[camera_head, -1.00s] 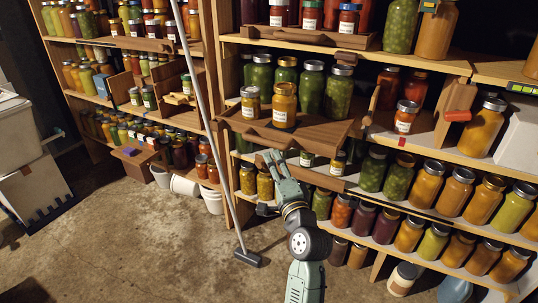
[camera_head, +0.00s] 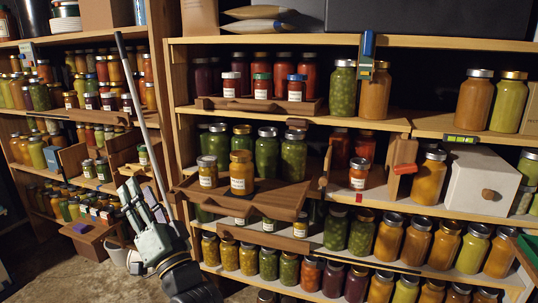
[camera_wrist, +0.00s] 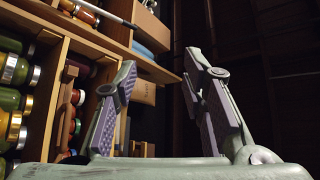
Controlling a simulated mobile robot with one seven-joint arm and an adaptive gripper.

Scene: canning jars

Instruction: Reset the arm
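My gripper (camera_head: 142,198) is in front of the shelves at the lower left of the head view, raised with its fingers pointing up. In the wrist view my gripper (camera_wrist: 158,68) is open, its two fingers well apart with nothing between them. It is left of the pulled-out wooden tray (camera_head: 262,205) and appears apart from it. On that tray stand an orange jar (camera_head: 241,175) and a yellow jar (camera_head: 208,173), both with white labels. My forearm hides part of the shelving behind it.
A long pole (camera_head: 143,120) leans against the shelves behind my gripper. Shelves full of glass jars fill the right side. A white box with a wooden knob (camera_head: 481,182) sits on the middle shelf at right. Bare floor (camera_head: 50,285) shows at lower left.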

